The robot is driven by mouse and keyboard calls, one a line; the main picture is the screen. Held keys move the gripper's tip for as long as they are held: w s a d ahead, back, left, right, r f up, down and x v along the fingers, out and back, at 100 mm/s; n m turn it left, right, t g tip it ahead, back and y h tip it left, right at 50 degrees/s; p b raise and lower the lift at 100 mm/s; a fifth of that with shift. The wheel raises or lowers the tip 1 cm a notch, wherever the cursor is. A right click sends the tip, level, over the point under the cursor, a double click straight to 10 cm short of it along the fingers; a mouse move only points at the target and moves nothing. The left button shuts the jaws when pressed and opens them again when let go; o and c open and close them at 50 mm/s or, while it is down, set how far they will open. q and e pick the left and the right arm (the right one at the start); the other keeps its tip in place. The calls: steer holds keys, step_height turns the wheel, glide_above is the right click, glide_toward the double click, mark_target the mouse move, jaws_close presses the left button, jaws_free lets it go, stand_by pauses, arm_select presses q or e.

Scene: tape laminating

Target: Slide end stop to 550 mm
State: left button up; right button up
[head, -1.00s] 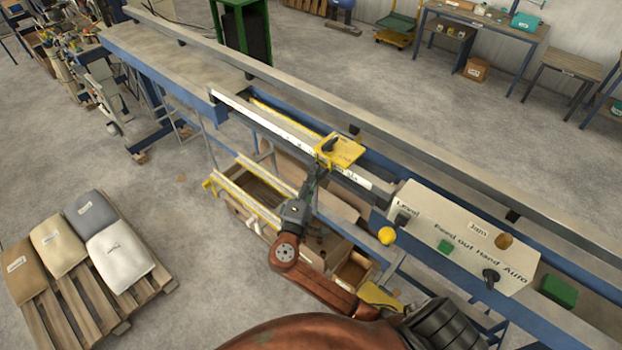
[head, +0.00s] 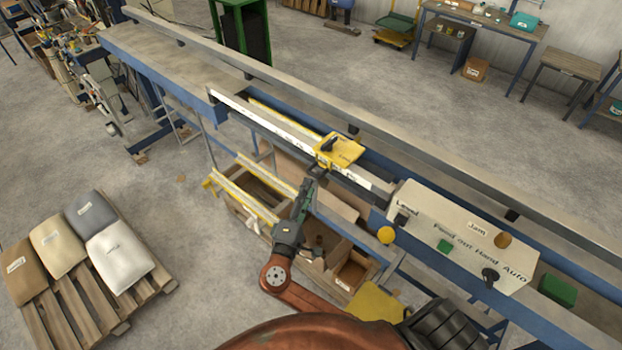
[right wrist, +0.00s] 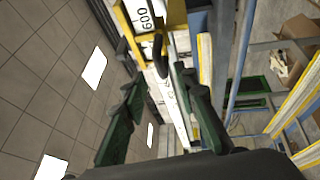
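The end stop is a yellow plate with a dark lever (head: 341,151), sitting on the white scale rail (head: 270,120) in the head view. In the right wrist view the yellow stop (right wrist: 126,33) and its dark lever (right wrist: 159,56) are ahead, beside a scale label reading 600. My right gripper (head: 318,172) is just on the near side of the stop. In the right wrist view its two green fingers (right wrist: 156,72) are spread, with the lever between and beyond them. They hold nothing. The stop's exact scale reading is too small to tell. My left gripper is not in view.
A long grey beam (head: 420,150) runs behind the rail. A pallet with sacks (head: 118,255) is at left.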

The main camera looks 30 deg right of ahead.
steer(key=v, duration=0.6)
steer(key=shift+r, duration=0.1)
stand_by(0.3)
